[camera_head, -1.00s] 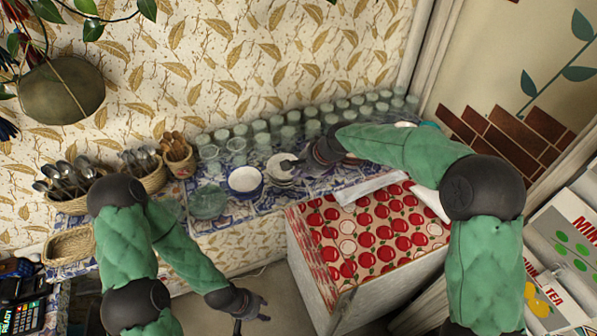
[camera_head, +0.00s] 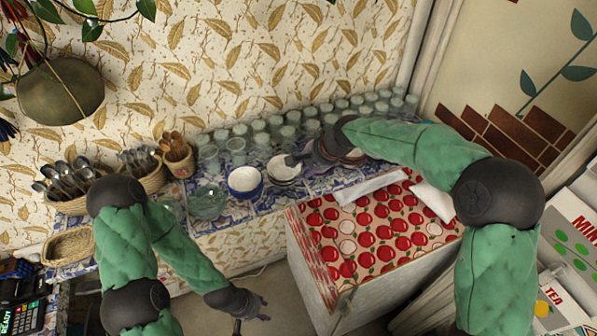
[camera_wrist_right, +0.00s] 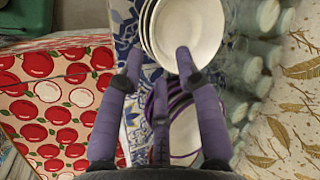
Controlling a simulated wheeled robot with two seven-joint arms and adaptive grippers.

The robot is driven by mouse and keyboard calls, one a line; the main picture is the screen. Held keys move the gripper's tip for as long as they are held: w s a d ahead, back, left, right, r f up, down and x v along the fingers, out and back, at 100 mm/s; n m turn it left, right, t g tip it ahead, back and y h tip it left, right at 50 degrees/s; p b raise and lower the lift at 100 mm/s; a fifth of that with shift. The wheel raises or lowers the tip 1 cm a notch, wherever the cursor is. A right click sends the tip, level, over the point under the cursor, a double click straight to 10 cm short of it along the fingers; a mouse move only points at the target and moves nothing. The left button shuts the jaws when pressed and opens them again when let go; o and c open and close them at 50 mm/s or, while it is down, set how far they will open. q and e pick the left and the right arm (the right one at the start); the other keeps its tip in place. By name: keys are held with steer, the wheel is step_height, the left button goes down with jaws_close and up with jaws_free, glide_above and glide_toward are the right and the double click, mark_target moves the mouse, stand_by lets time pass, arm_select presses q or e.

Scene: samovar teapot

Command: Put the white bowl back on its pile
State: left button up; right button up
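White bowls (camera_head: 284,169) stand nested in a leaning-looking pile on the blue-and-white cloth; in the right wrist view the bowls (camera_wrist_right: 190,27) show at the top, their rims fanned to the left. I cannot tell which one is the task's bowl. My right gripper (camera_head: 293,160) is just right of the pile; in the right wrist view (camera_wrist_right: 159,54) its fingers are spread and empty, and one fingertip overlaps the top bowl's near rim. Contact is unclear. My left gripper (camera_head: 254,309) hangs low in front of the counter, away from the bowls, its fingers apart.
A blue-sided bowl (camera_head: 245,183) and green glass dishes (camera_head: 208,203) stand left of the pile. Rows of glasses (camera_head: 274,127) stand close behind. Purple-rimmed plates (camera_wrist_right: 184,152) lie beside the pile, under my right gripper. The apple-patterned cover (camera_head: 365,235) is in front.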

steer(key=v, duration=0.9)
steer(key=shift+s, duration=0.15)
